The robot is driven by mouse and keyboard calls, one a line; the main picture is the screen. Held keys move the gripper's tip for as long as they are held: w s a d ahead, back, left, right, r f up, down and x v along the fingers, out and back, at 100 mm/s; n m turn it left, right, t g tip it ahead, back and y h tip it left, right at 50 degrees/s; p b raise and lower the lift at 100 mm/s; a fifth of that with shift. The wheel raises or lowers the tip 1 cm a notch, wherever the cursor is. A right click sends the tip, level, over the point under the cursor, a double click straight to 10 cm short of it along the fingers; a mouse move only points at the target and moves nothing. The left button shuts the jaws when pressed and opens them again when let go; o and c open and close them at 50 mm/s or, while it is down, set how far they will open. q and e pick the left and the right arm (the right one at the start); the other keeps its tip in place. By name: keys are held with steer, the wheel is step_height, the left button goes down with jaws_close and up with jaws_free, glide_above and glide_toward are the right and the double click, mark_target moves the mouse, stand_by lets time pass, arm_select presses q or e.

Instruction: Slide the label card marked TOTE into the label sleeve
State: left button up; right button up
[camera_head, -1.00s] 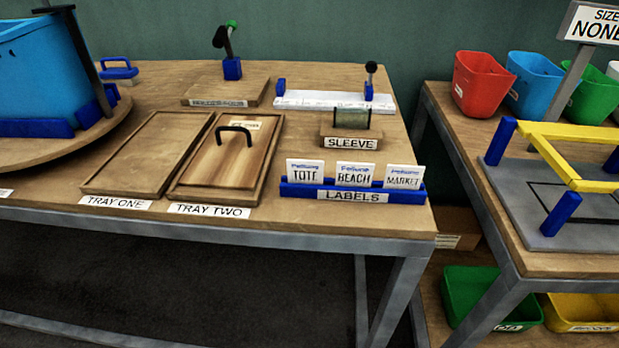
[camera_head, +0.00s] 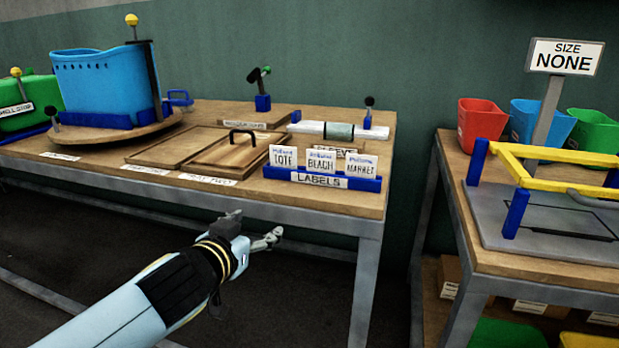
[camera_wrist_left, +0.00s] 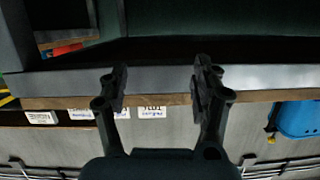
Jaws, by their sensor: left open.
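The TOTE label card (camera_head: 284,157) stands upright at the left end of the blue LABELS rack (camera_head: 338,194), near the front edge of the bench. The BEACH card (camera_head: 322,160) and MARKET card (camera_head: 361,165) stand beside it. The clear greenish label sleeve (camera_head: 340,131) is behind the rack, its SLEEVE plate partly hidden by the cards. My left gripper (camera_head: 255,230) is open and empty, in front of and below the bench edge, apart from the cards. In the left wrist view its two fingers (camera_wrist_left: 160,80) are spread with nothing between them. My right gripper is not in view.
A lidded wooden tray (camera_head: 232,157) and an open tray (camera_head: 178,146) lie left of the rack. A blue tote (camera_head: 105,85) stands on a round turntable at the left. A second bench with a yellow frame (camera_head: 570,188) stands right, across a gap.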

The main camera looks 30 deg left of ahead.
mark_target(283, 149)
arm_select(q)
steer(key=w+r+t, duration=0.1)
steer(key=r, duration=0.3)
steer(key=w+r+t+b, duration=0.1)
steer(key=w+r, duration=0.1)
steer(key=r, duration=0.1)
steer(key=w+r+t+b, duration=0.1)
steer(key=w+r, duration=0.1)
steer(key=r, duration=0.2)
steer(key=shift+w+d+r+n, duration=0.1)
steer(key=shift+w+r+n, duration=0.15)
steer(key=shift+r+n, duration=0.05)
steer(key=x, duration=0.6)
steer(key=shift+d+r, duration=0.1)
steer(key=shift+r, duration=0.05)
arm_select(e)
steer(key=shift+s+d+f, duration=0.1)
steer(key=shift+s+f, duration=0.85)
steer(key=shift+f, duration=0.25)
arm_select(q)
steer(key=shift+s, duration=0.1)
steer(key=c, duration=0.6)
